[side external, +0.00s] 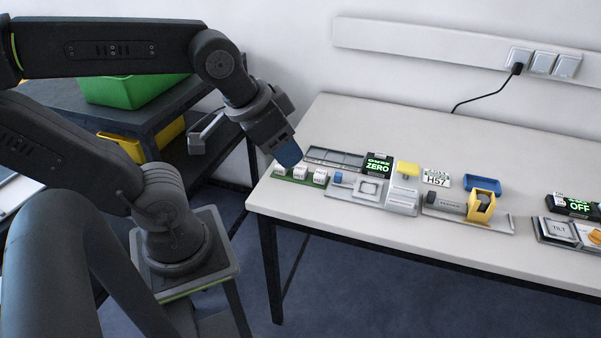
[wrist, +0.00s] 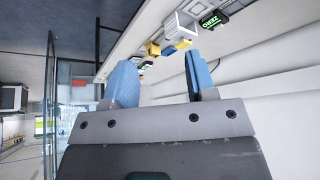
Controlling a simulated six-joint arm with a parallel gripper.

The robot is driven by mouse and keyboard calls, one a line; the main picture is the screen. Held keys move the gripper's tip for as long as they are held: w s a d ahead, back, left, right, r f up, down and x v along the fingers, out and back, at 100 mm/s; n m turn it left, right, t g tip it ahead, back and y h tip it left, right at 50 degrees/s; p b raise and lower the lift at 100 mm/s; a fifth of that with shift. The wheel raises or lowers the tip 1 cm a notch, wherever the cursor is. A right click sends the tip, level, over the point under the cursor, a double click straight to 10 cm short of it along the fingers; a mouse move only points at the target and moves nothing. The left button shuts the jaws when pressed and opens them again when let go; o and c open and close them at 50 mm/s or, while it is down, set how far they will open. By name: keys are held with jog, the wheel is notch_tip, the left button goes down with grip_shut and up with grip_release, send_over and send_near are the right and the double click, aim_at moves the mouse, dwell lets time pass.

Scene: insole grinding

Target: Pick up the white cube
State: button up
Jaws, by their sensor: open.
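I cannot make out the cubes there.
Right of the cubes are a grey tray (side external: 336,156), a black "ZERO" display (side external: 378,165), a grey device with a yellow block (side external: 408,169), a blue dish (side external: 454,183) and a yellow holder (side external: 482,205). The table's front (side external: 380,230) is clear.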

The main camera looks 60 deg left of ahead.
jog(key=w+a+f+m+y, duration=0.1)
jog(key=w+a+f+m, duration=0.1)
jog(key=w+a+m, duration=0.3)
jog(key=m+g+y, duration=0.2)
jog(key=m, duration=2)
send_over(300, 168)
jog(key=s+d, duration=0.1)
jog(key=d, duration=0.1)
notch_tip(300, 168, down, 21)
jog(key=shift+s+f, duration=0.15)
jog(key=shift+s+x, duration=0.1)
jog(key=shift+x, duration=1.2)
jog(key=shift+s+x, duration=0.15)
jog(key=shift+x, duration=1.1)
jog(key=shift+a, duration=0.15)
jog(key=shift+c, duration=0.3)
jog(key=c, duration=0.6)
